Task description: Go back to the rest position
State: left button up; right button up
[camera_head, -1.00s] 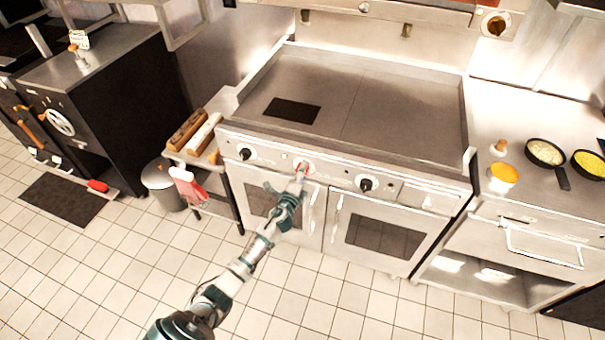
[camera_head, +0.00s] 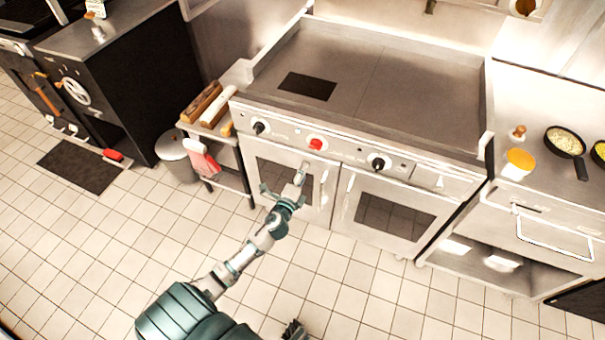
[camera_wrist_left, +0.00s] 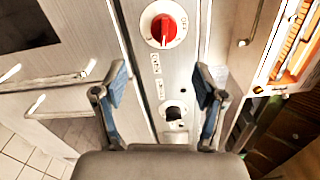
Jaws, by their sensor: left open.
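My left gripper (camera_head: 284,182) is in front of the left oven door, below the red knob (camera_head: 316,144) on the stove's front panel. Its two fingers are spread with nothing between them. In the left wrist view, the open fingers (camera_wrist_left: 162,80) frame the panel. The red knob (camera_wrist_left: 164,28) is beyond the fingertips, and a black knob (camera_wrist_left: 175,112) shows between the fingers, farther down the picture. The gripper appears apart from both knobs.
The griddle stove (camera_head: 390,95) stands ahead. A small side table (camera_head: 228,141) with rolls and a red cloth, and a grey bin (camera_head: 177,160), are to its left. A counter (camera_head: 535,190) with pans is at right.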

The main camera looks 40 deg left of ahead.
dwell(0.3)
pick_arm(q)
jog(key=s+d+f+n+g+p, duration=0.1)
jog(key=s+d+f+n+g, duration=0.15)
jog(key=s+f, duration=0.4)
jog(key=s+d+f+n+g+h+p, duration=0.1)
jog(key=s+f+n+g+p, duration=0.15)
jog(key=f, duration=0.65)
jog(key=s+d+f+n+g+p, duration=0.1)
jog(key=s+f+n+g, duration=0.25)
jog(key=s+f, duration=0.3)
jog(key=s+d+f+n+g+h+p, duration=0.1)
jog(key=s+d+f+n+g, duration=0.2)
jog(key=s+d+f, duration=0.3)
jog(key=s+d+f+n+g+h+p, duration=0.1)
jog(key=s+d+f, duration=0.5)
jog(key=s, duration=1.1)
jog(key=f+n+g+h, duration=0.1)
jog(key=n+g, duration=0.1)
jog(key=g, duration=0.1)
jog(key=shift+h, duration=0.3)
pick_arm(e)
jog(key=s+f, duration=0.2)
jog(key=f, duration=0.7)
jog(key=s+f, duration=0.1)
jog(key=f, duration=0.8)
jog(key=shift+s+d+g, duration=0.2)
jog(key=shift+s+g, duration=0.1)
jog(key=shift+s, duration=0.1)
